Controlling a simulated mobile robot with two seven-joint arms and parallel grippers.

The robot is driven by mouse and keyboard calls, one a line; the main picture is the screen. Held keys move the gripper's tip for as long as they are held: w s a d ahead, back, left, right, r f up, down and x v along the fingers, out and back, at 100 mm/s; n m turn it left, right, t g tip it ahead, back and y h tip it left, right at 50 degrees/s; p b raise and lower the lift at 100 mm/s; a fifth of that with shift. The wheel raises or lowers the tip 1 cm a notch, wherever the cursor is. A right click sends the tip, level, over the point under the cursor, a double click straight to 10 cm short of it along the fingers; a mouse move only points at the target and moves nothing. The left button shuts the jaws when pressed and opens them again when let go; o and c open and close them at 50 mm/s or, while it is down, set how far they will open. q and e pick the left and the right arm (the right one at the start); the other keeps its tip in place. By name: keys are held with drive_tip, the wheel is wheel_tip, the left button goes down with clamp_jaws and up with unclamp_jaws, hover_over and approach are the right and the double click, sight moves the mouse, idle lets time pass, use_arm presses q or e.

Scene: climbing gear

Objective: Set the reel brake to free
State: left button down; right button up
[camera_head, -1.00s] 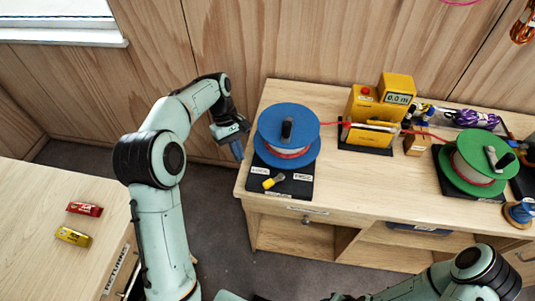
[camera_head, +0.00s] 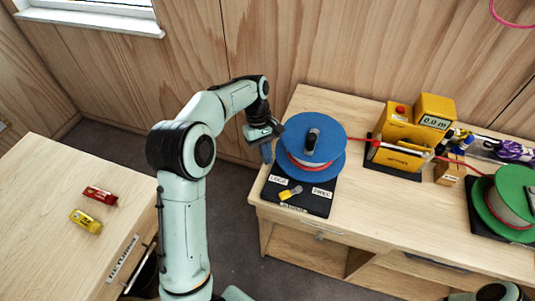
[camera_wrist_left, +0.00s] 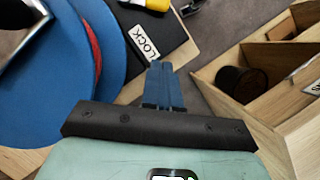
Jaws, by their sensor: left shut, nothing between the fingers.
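The reel with blue flanges (camera_head: 325,132) stands on a black base (camera_head: 312,205) at the left end of the workbench. The brake lever (camera_head: 286,195), yellow at one end and grey at the other, sits at the front of the base. Its yellow end points left, on the side of the LOCK label (camera_head: 278,179). The FREE label (camera_head: 322,192) is to its right. My left gripper (camera_head: 267,153) is shut and empty, just left of the reel. In the left wrist view, its blue fingers (camera_wrist_left: 164,87) show below the LOCK label (camera_wrist_left: 144,42); the lever's yellow end (camera_wrist_left: 157,4) is cut off by the top edge.
A yellow meter (camera_head: 405,135) reading 0.0 m stands right of the reel, with a red rope (camera_head: 358,141) running through it. A green reel (camera_head: 507,202) is farther right. A side table (camera_head: 45,190) at left holds red and yellow items.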

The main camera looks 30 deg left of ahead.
sight(278, 195)
use_arm(q)
drive_tip(key=b+x, duration=0.1)
drive_tip(key=x, duration=0.5)
drive_tip(key=shift+s+f, duration=0.1)
drive_tip(key=shift+s, duration=0.15)
drive_tip(key=d, duration=0.1)
drive_tip(key=s+d, duration=0.1)
drive_tip(key=shift+s+d, duration=0.2)
drive_tip(key=shift+d, duration=0.2)
drive_tip(key=shift+s+d, duration=0.2)
drive_tip(key=shift+d, duration=0.15)
use_arm(e)
drive_tip(key=shift+s+f, duration=0.9)
use_arm(q)
drive_tip(key=shift+s, duration=0.15)
use_arm(e)
drive_tip(key=shift+f, duration=0.1)
use_arm(q)
drive_tip(key=shift+s+d, duration=0.1)
drive_tip(key=shift+n, duration=0.3)
drive_tip(key=shift+d+b, duration=0.1)
drive_tip(key=shift+b, duration=0.2)
use_arm(e)
drive_tip(key=shift+w+a+f, duration=0.15)
drive_tip(key=shift+w+f, duration=0.1)
drive_tip(key=shift+w, duration=0.1)
